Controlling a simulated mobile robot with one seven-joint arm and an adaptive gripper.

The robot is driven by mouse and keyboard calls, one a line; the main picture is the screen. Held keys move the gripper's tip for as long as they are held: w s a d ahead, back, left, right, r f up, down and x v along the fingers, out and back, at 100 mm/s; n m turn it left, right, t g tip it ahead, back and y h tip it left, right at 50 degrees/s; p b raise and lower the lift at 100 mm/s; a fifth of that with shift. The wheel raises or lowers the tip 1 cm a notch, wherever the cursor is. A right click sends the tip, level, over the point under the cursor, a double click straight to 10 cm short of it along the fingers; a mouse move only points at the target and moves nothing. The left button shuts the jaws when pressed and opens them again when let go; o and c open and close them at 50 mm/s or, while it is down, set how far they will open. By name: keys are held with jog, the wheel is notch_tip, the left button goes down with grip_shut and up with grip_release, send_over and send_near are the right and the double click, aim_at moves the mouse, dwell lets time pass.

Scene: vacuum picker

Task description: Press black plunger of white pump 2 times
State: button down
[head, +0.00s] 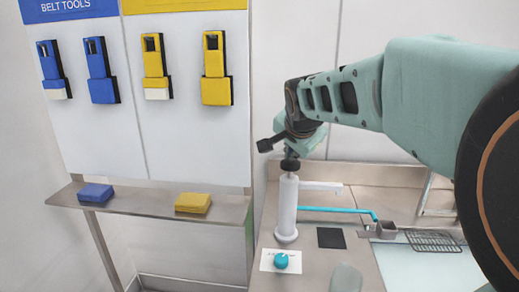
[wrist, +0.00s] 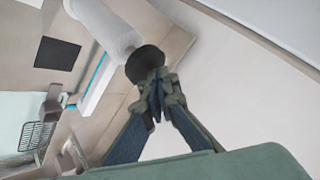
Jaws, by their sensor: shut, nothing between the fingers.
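The white pump (head: 287,208) stands upright on the steel counter, and its white body also shows in the wrist view (wrist: 103,28). Its black plunger (head: 290,165) sits at the top of the body and shows as a dark round knob in the wrist view (wrist: 146,61). My gripper (wrist: 158,76) is shut and empty, with its fingertips right at the plunger's top. They look to be touching it or very close; I cannot tell which. In the head view my gripper (head: 291,153) is just above the plunger, partly hidden by my wrist.
A turquoise knob (head: 281,261) on a white card, a black square pad (head: 331,238), a turquoise tube (head: 335,210) and a wire rack (head: 432,241) are on the counter. A shelf (head: 140,203) with blue and yellow blocks stands left, under hanging tools.

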jog(key=shift+r+p, duration=1.3)
jog(key=shift+r, duration=0.95)
notch_tip(320, 180, up, 5)
jog(key=p, duration=0.3)
